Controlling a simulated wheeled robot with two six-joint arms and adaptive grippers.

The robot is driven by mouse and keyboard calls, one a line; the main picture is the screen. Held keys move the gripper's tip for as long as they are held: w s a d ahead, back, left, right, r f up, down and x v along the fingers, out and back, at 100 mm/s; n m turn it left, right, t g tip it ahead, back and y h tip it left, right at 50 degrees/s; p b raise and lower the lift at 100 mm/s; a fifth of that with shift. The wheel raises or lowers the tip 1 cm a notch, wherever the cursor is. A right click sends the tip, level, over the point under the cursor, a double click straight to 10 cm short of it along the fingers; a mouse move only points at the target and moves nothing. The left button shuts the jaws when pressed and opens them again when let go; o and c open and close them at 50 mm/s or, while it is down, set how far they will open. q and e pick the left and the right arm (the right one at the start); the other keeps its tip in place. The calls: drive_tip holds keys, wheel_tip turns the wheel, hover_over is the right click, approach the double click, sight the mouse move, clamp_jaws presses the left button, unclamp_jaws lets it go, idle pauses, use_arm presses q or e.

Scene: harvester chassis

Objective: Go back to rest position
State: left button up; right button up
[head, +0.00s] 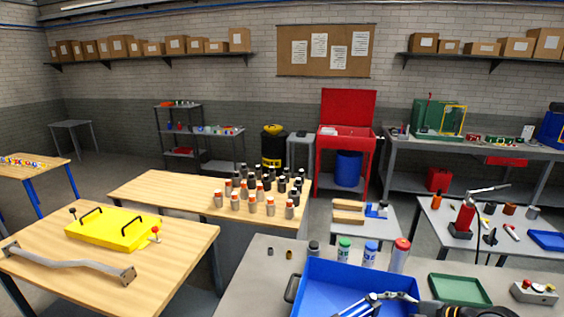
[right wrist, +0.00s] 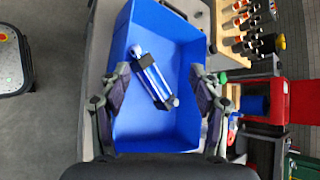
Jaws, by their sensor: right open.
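My right gripper (right wrist: 161,74) is open in the right wrist view, its two dark fingers spread apart above a blue bin (right wrist: 192,120). A blue and silver cylindrical part with black bands (right wrist: 152,78) lies inside the bin, between the fingers in the picture and not gripped. In the head view the blue bin (head: 318,282) stands on the grey table at the bottom, with the silver and blue part (head: 372,298) showing in it. Dark pieces of my right arm show at the bottom edge there. My left gripper is not in view.
Around the bin stand several bottles (head: 344,250), a green tray (head: 460,289) and a control box with buttons (head: 534,291). A wooden table at left holds a yellow case (head: 112,229) and a grey bar (head: 65,262). Another wooden table holds several small bottles (head: 252,207).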

wheel_tip(320, 180, up, 10)
drive_tip(key=w+m+t+h, duration=0.1)
drive_tip(key=w+m+t, duration=0.2)
drive_tip(key=m+t, duration=1.2)
drive_tip(key=s+d+f+m+g+h, duration=0.35)
drive_tip(key=f+m+g+h, duration=0.2)
drive_tip(key=m, duration=0.95)
drive_tip(key=s+d+f+m+g+h, duration=0.3)
drive_tip(key=d+f+m+g+h, duration=0.25)
drive_tip(key=m, duration=0.85)
drive_tip(key=s+a+f+m+g+y, duration=0.4)
drive_tip(key=s+a+f+m+g, duration=0.55)
drive_tip(key=s, duration=0.45)
wheel_tip(320, 180, down, 31)
drive_tip(key=s+d+b, duration=0.2)
drive_tip(key=d+b, duration=0.1)
drive_tip(key=b, duration=0.3)
use_arm(q)
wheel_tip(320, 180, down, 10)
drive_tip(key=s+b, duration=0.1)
drive_tip(key=b, duration=0.3)
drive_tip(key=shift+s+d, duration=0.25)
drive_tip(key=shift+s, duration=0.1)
use_arm(e)
drive_tip(key=s+f, duration=1.8)
drive_tip(key=f, duration=0.4)
drive_tip(key=shift+s+d+f+m+g, duration=0.3)
drive_tip(key=shift+s+d+m+g, duration=0.05)
drive_tip(key=shift+d, duration=0.05)
